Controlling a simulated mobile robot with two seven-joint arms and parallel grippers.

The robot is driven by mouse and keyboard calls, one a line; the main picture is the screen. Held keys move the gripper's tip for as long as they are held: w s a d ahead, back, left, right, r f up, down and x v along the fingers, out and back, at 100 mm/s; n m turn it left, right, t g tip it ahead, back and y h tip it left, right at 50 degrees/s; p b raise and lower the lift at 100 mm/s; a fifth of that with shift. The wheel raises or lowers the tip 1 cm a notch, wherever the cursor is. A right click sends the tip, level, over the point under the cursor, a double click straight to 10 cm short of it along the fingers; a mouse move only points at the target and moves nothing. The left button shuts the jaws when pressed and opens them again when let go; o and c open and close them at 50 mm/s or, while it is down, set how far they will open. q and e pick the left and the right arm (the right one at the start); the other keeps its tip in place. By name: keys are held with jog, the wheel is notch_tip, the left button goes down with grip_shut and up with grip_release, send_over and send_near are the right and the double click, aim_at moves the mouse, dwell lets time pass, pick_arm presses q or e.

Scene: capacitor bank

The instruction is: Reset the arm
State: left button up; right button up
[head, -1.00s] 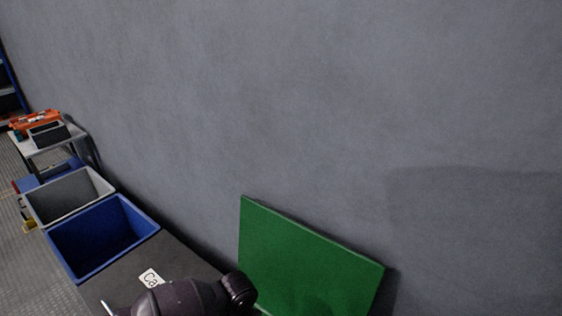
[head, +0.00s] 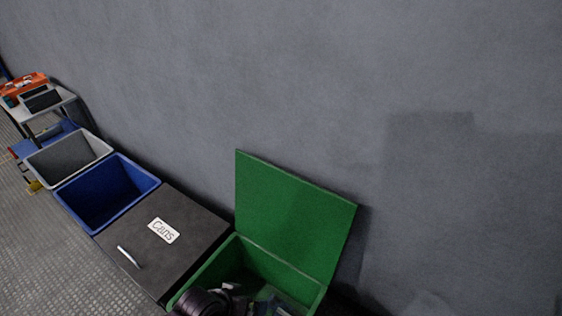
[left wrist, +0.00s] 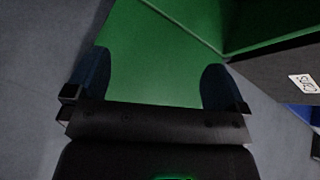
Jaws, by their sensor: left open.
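My left gripper (left wrist: 156,82) shows in the left wrist view with its two dark fingers spread wide and nothing between them. A green surface of the green bin fills the view beyond the fingers. In the head view, the green bin (head: 314,289) is at the bottom centre, with its green lid (head: 292,213) standing open toward the wall. A dark, rounded part of my arm is at the bottom edge, over the bin's left front. I cannot make out the fingers there. My right gripper is not in view.
A dark bin with a closed lid (head: 190,217) and a white "Cans" label (head: 163,231) adjoins the green bin. Left of it stand an open blue bin (head: 88,215) and a grey bin (head: 68,153). A small table (head: 62,97) stands farther back. A grey wall runs behind.

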pick_arm(q)
jog(key=s+a+r+n+t+y+p, duration=0.1)
jog(key=s+a+r+t+y+p, duration=0.1)
jog(key=s+a+r, duration=0.4)
jog(key=s+a+r+n+t+y+p, duration=0.1)
jog(key=s+a+r+t+y+p, duration=0.2)
jog(key=s+a+r, duration=0.4)
jog(key=s+a+t+p, duration=0.1)
jog(key=s+a, duration=0.1)
jog(key=a, duration=0.2)
jog(key=shift+s+a, duration=0.4)
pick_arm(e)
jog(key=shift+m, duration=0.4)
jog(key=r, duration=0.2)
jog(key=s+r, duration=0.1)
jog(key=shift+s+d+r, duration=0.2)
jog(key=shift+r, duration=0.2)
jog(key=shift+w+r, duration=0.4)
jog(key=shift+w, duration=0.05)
pick_arm(q)
jog(key=shift+f, duration=0.1)
jog(key=shift+c, duration=0.3)
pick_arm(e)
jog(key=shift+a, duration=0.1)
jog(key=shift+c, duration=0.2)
